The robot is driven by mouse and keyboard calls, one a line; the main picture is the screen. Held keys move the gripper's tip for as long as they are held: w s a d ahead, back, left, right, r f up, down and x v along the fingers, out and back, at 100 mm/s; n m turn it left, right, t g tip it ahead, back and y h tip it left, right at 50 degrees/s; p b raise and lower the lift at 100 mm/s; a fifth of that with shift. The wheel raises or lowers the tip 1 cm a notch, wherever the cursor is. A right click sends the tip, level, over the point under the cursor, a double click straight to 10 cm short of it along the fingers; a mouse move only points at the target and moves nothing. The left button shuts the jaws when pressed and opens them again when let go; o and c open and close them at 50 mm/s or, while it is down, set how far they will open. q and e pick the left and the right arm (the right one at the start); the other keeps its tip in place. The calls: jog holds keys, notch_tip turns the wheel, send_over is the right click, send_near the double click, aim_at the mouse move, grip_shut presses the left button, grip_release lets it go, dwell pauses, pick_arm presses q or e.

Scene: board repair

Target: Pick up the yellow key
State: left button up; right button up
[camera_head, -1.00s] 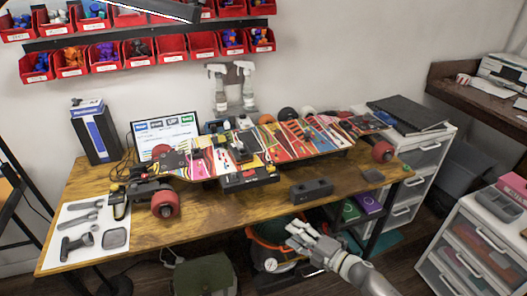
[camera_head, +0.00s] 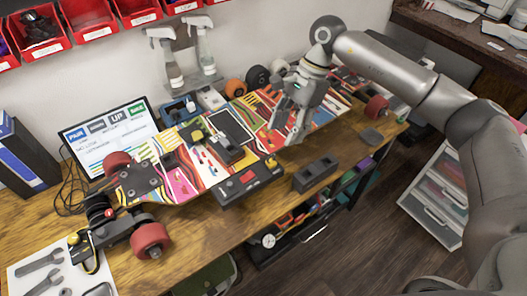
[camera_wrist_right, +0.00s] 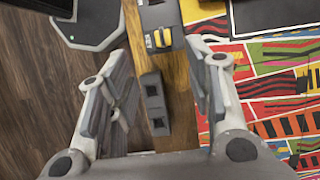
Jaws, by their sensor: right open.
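A small yellow piece, apparently the yellow key (camera_head: 270,163), sits at the right end of a black control box (camera_head: 240,186) along the front edge of the skateboard. In the right wrist view the yellow key (camera_wrist_right: 158,39) shows at the top centre, upright on the black box (camera_wrist_right: 155,14), beyond and between the fingers. My right gripper (camera_head: 287,128) hangs above the board, pointing down. It is open and empty, its fingers (camera_wrist_right: 155,75) spread wide and apart from the key. My left gripper is out of view.
A dark block with two square holes (camera_head: 315,174) lies on the wooden table (camera_head: 215,228) right of the control box. The patterned skateboard (camera_head: 185,187) carries small parts. Spray bottles (camera_head: 203,62) stand behind. Red bins (camera_head: 88,18) hang above.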

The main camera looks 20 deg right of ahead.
aim_at(273, 154)
jog(key=p+x, duration=0.1)
jog(key=x, duration=0.2)
jog(key=p+x, duration=0.1)
jog(key=x, duration=0.2)
jog(key=p+x, duration=0.1)
jog(key=x, duration=0.2)
jog(key=shift+w+a, duration=0.1)
jog(key=shift+a, duration=0.2)
jog(key=shift+f, duration=0.2)
jog(key=shift+c, duration=0.8)
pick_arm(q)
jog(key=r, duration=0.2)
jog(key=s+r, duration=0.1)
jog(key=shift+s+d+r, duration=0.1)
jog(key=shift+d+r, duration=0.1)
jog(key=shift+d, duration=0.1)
pick_arm(e)
grip_shut()
